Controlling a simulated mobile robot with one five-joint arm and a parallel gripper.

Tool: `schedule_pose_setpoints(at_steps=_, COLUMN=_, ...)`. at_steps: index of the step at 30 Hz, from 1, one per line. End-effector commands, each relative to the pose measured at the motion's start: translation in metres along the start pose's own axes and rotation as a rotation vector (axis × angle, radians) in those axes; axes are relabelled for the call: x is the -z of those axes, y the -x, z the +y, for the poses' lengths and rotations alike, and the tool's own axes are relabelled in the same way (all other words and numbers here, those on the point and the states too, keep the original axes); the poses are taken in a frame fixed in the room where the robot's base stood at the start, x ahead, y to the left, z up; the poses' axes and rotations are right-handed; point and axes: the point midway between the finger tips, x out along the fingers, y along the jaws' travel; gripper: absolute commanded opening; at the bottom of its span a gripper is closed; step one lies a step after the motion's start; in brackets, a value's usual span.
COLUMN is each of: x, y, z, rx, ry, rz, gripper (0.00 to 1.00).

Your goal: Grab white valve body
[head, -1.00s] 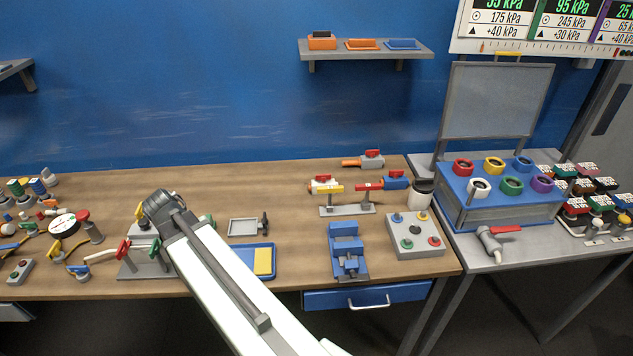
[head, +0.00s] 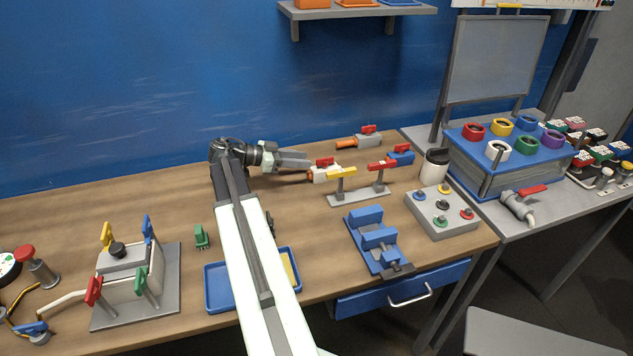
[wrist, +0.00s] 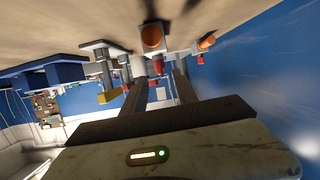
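The white valve body (head: 321,175) lies on the wooden bench, with a red handle on top and an orange end facing my gripper. In the wrist view its orange end (wrist: 152,38) shows just beyond my fingers. My gripper (head: 307,163) reaches in from the left, low over the bench, its fingertips close to the orange end. In the wrist view the two fingers (wrist: 160,80) stand apart with a gap between them. Nothing is seen gripped; whether a finger touches the valve cannot be told.
A grey stand (head: 358,198) with yellow and red handles is just right of the valve. A grey valve with an orange end (head: 367,139) lies behind, a blue valve (head: 402,158) to the right. A blue vise (head: 375,243) stands in front.

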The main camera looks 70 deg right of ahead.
Motion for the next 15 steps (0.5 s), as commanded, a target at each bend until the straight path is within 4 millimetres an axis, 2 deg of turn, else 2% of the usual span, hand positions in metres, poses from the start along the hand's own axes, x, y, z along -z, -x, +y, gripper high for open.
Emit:
schedule_pose_setpoints(at_steps=1, x=-0.005, y=-0.009, z=0.0, rx=-0.01, ry=-0.018, rz=0.011, gripper=0.35)
schedule_pose_setpoints(at_steps=7, x=0.001, y=-0.017, z=0.003, rx=-0.02, ry=-0.034, rz=0.021, gripper=0.35)
schedule_pose_setpoints(at_steps=12, x=0.001, y=-0.04, z=0.004, rx=-0.025, ry=-0.035, rz=0.02, gripper=0.35)
schedule_pose_setpoints(at_steps=15, x=0.003, y=-0.045, z=0.004, rx=-0.025, ry=-0.035, rz=0.019, gripper=0.35)
